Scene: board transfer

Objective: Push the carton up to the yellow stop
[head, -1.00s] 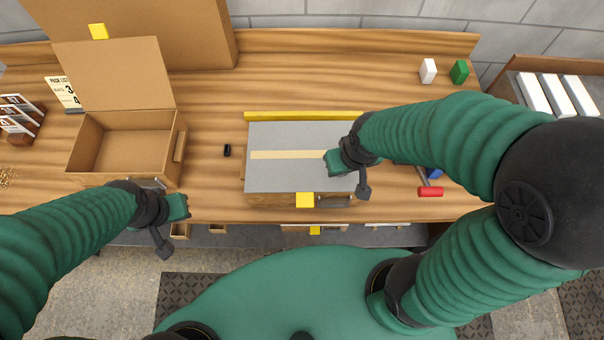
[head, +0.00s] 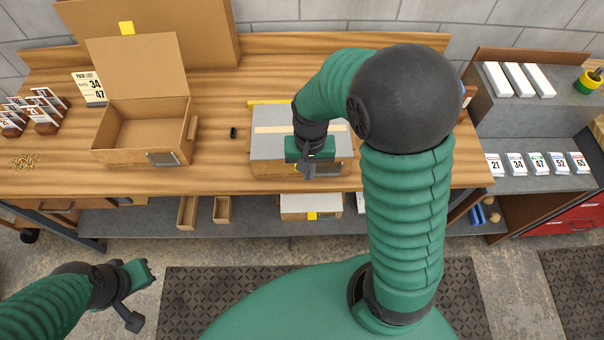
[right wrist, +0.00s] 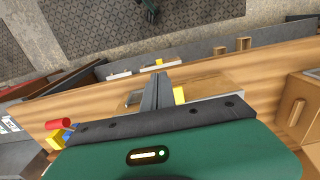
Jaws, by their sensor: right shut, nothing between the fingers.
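The carton (head: 268,146), with a grey top and a pale tape strip, sits on the middle of the workbench. The yellow stop (head: 266,102) is a bar along its far side. The carton's raised top hides any gap between them, so I cannot tell if they touch. My right gripper (head: 307,168) is at the carton's near side, shut and empty. It covers part of the near face; I cannot tell whether it touches. Its shut fingers show in the right wrist view (right wrist: 157,93). My left gripper (head: 146,272) is off the bench at lower left, its jaws unclear.
An open cardboard box (head: 140,135) stands left of the carton, with a small black object (head: 233,132) between them. A shelf with numbered cards (head: 540,163) is at right. Bins (head: 187,212) sit under the bench.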

